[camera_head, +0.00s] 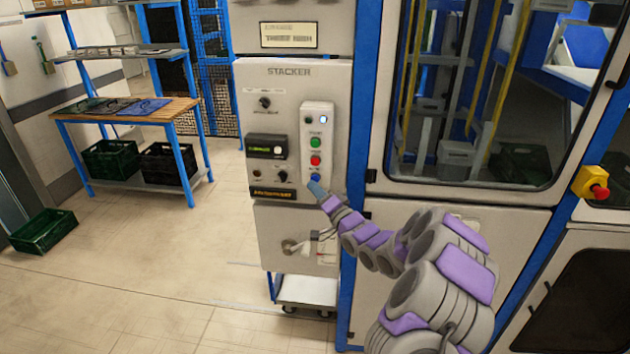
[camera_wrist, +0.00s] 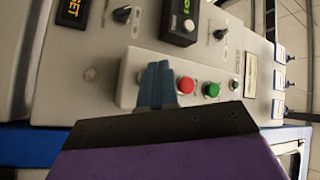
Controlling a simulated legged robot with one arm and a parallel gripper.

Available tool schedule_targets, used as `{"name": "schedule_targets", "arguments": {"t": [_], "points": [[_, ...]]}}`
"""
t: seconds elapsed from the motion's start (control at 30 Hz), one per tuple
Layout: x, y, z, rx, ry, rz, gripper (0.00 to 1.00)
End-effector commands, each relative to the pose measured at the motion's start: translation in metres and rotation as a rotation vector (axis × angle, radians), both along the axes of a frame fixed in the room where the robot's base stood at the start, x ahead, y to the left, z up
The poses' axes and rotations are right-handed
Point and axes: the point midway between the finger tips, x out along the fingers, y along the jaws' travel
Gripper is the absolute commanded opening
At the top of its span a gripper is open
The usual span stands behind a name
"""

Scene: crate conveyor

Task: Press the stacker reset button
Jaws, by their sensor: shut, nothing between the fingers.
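The stacker panel (camera_head: 250,100) is a grey box headed "STACKER". In the wrist view my gripper (camera_wrist: 157,75) lies over the box beside the red button (camera_wrist: 186,85); the blue button is hidden there. Whether the tips touch it I cannot tell.
Knobs (camera_head: 265,102) and a small green display (camera_head: 265,146) sit left of the button box. A glazed machine cabinet (camera_head: 470,195) stands right of the panel, with a red emergency stop (camera_head: 600,191). A shelf with crates and a green crate (camera_head: 43,231) are left; open floor lies between.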

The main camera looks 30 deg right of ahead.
Motion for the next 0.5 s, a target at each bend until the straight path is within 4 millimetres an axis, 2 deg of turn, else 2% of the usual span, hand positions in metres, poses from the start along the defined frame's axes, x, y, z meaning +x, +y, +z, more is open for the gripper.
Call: {"name": "schedule_targets", "arguments": {"t": [0.5], "points": [[0.0030, -0.0015, 0.0020, -0.002, 0.002, 0.001, 0.00]]}}
